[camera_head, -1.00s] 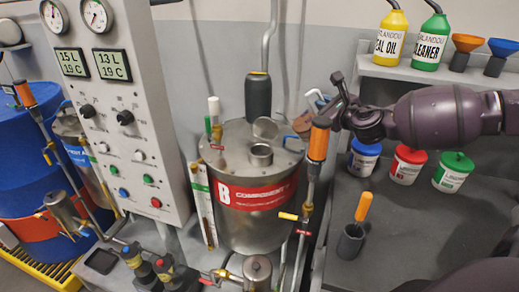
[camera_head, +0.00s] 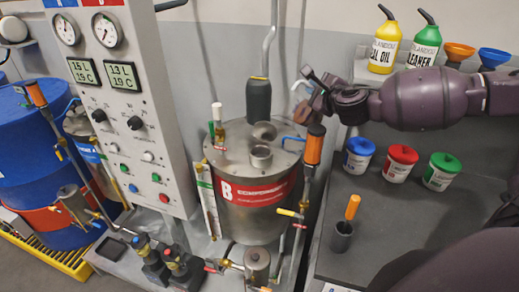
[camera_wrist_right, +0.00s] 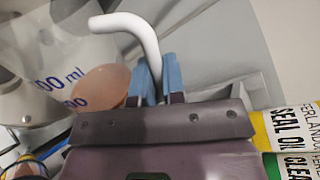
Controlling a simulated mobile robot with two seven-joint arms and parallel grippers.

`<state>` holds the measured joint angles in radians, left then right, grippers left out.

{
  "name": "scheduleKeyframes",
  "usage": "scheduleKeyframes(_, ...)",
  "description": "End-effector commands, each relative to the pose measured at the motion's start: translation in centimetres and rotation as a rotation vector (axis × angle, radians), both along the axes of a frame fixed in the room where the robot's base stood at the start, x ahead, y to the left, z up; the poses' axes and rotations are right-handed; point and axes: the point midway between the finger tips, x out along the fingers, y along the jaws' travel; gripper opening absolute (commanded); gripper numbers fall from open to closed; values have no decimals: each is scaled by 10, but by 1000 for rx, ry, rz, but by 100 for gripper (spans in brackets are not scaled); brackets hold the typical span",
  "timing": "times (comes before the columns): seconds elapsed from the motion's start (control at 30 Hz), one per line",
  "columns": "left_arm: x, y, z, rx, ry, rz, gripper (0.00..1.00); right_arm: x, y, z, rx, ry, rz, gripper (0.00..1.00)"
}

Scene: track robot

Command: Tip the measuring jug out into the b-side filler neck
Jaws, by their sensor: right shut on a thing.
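The measuring jug is small and partly hidden in the head view, where a brownish part of it (camera_head: 302,112) shows just left of my right gripper (camera_head: 318,92). In the right wrist view the jug (camera_wrist_right: 62,55) is see-through with "ml" marks and a pinkish-orange patch. My right gripper (camera_wrist_right: 160,88) is shut on its white curved handle (camera_wrist_right: 130,28). The b-side filler neck (camera_head: 261,155) is a short open metal collar on the lid of the steel B tank (camera_head: 250,222). The jug is above and right of it, apart. My left gripper is not in view.
An orange-handled valve pipe (camera_head: 315,145) rises right of the tank, close below the jug. A dark cylinder on a pipe (camera_head: 258,100) stands behind the lid. The gauge panel (camera_head: 125,110) is at left. Several lidded tubs, including a red one (camera_head: 400,163), stand on the right bench.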

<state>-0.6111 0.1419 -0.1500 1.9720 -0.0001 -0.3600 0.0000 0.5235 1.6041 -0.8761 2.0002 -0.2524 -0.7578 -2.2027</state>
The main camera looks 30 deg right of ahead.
Motion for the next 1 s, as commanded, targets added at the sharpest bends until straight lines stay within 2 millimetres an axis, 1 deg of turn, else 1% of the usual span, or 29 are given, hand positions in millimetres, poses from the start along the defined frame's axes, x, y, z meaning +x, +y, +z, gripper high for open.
scheduleKeyframes(1.0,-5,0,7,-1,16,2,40,4,12,4,-156,47,0,0)
